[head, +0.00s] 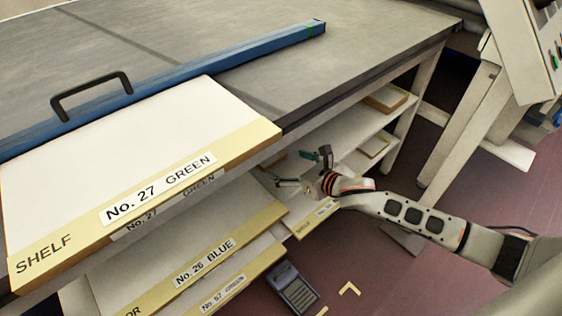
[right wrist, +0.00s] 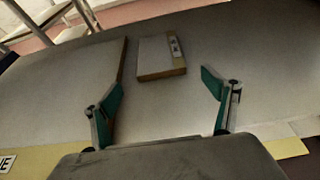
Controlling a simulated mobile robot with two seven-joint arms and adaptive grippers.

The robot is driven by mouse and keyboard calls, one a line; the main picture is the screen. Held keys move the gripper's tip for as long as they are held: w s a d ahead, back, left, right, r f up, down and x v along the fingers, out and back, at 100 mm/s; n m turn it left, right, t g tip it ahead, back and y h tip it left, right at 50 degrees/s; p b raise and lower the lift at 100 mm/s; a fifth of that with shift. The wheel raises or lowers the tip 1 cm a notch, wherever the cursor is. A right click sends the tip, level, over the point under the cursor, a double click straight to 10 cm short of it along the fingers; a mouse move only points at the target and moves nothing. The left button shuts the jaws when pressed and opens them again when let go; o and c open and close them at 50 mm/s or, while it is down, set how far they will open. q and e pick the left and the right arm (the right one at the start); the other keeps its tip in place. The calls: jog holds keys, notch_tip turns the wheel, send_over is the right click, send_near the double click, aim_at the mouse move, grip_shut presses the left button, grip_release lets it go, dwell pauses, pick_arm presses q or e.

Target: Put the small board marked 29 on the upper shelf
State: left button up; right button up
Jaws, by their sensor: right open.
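A small white board (right wrist: 155,58) with a wooden edge and a label strip lies flat ahead of my right gripper in the right wrist view. Its label is too small to read, so I cannot confirm 29. My right gripper (right wrist: 162,85) is open and empty, with the board beyond and between its green-padded fingertips, not touching it. In the head view the right gripper (head: 304,168) reaches in under the bench top, at the shelves. Small boards lie on the upper shelf (head: 388,98) and lower down (head: 373,146). My left gripper is not in view.
Large boards marked No. 27 GREEN (head: 120,140) and No. 26 BLUE (head: 190,225) jut out at the left, with another below. A blue bar with a black handle (head: 92,92) lies on the bench (head: 380,40). A dark keypad-like device (head: 293,288) is near the floor.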

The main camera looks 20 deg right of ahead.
jog(key=p+v, duration=0.1)
jog(key=v, duration=0.4)
jog(key=shift+w+r, duration=0.15)
jog(key=shift+s+d+r, duration=0.1)
jog(key=shift+s+d, duration=0.05)
jog(key=shift+s, duration=0.55)
jog(key=s+a+f+m+g, duration=0.1)
jog(key=s+a+f+m, duration=0.3)
jog(key=s+m, duration=0.45)
jog(key=s+a+f+m, duration=0.2)
jog(key=s+a+m, duration=0.3)
jog(key=s+m, duration=0.35)
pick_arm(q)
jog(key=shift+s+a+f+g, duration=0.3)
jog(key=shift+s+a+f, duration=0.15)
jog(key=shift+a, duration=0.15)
pick_arm(e)
jog(key=s+d+m+g+h, duration=0.1)
jog(key=s+d+m, duration=0.2)
jog(key=s+m, duration=1)
jog(key=m, duration=0.5)
jog(key=shift+f+h, duration=0.4)
jog(key=shift+s, duration=0.1)
